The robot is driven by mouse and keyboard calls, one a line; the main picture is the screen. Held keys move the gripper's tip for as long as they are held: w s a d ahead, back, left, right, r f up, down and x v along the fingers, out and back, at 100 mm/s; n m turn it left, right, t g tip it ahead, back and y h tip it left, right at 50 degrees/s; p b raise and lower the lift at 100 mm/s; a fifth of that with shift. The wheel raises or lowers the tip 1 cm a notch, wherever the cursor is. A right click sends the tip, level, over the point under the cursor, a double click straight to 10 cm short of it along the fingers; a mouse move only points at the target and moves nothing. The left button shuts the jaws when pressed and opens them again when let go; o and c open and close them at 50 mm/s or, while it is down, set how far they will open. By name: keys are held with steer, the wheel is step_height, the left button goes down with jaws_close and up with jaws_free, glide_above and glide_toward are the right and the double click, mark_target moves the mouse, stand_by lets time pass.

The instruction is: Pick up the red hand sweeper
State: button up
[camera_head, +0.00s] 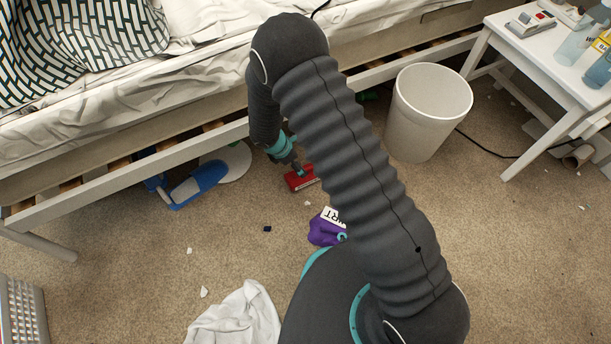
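The red hand sweeper (300,180) lies on the carpet near the bed's side rail, just left of the middle of the head view. Its right part is hidden behind my arm. My gripper (298,170) points down right at the sweeper, and its tip overlaps the sweeper's top in the view. The fingers are small and partly hidden, so I cannot tell whether they are open or shut, or whether they touch the sweeper. The sweeper looks to be resting on the floor.
The bed frame (120,185) runs close behind my gripper. A white bin (428,112) stands to the right. A purple item (325,229) lies nearer me. White cloth (238,318) and a basket (20,312) are at the front left.

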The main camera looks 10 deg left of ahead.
mark_target(307, 166)
steer(key=b+x, duration=0.1)
steer(key=x, duration=0.9)
steer(key=shift+w+d+b, duration=0.1)
steer(key=shift+b, duration=0.3)
steer(key=c, duration=1.4)
steer(key=shift+r, duration=0.1)
steer(key=shift+r, duration=0.6)
step_height(307, 166, up, 3)
steer(key=shift+p, duration=0.55)
steer(key=s+d+r, duration=0.2)
steer(key=d, duration=0.1)
steer(key=s+d+r, duration=0.2)
steer(key=s+d, duration=0.1)
steer(key=s+d+r+b, duration=0.1)
steer(key=s+d+r, duration=0.1)
steer(key=d, duration=0.1)
steer(key=shift+s+r, duration=0.2)
steer(key=shift+r, duration=0.1)
